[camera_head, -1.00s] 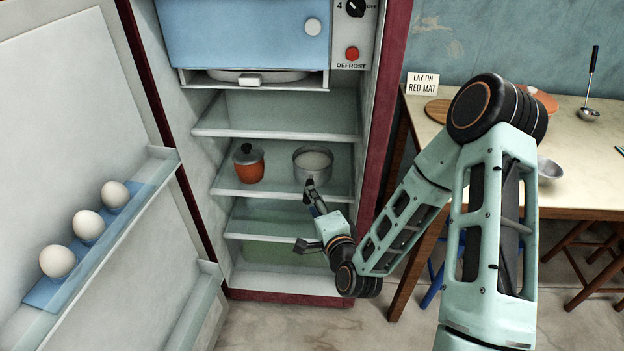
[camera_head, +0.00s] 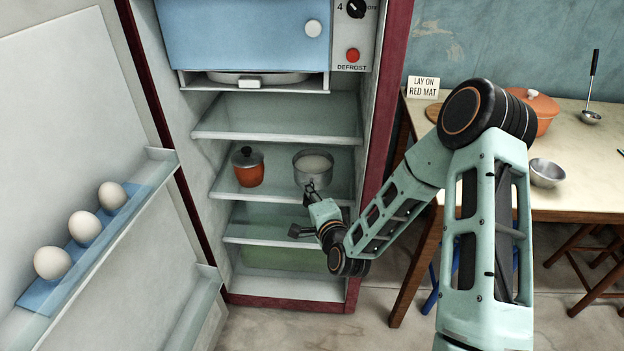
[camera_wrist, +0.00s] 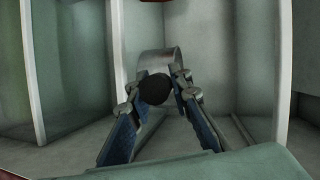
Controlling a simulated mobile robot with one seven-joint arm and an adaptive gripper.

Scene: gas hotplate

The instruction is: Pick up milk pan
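The milk pan (camera_head: 313,178) is a small grey metal pot with white contents. It stands upright on a middle fridge shelf, on the right side. In the wrist view its curved grey side (camera_wrist: 160,64) is straight ahead, and the round black end of its handle (camera_wrist: 154,89) points at the camera. My gripper (camera_head: 309,188) is at the shelf's front edge, in front of the pan. In the wrist view its two fingers (camera_wrist: 156,93) stand apart on either side of the handle end, open. Most of the handle is hidden behind its end.
An orange lidded pot (camera_head: 248,170) stands left of the pan on the same shelf (camera_head: 280,192). Another shelf (camera_head: 280,129) is above. The open door with eggs (camera_head: 84,227) is at left. A table with a bowl (camera_head: 546,173) and orange pot (camera_head: 541,112) is at right.

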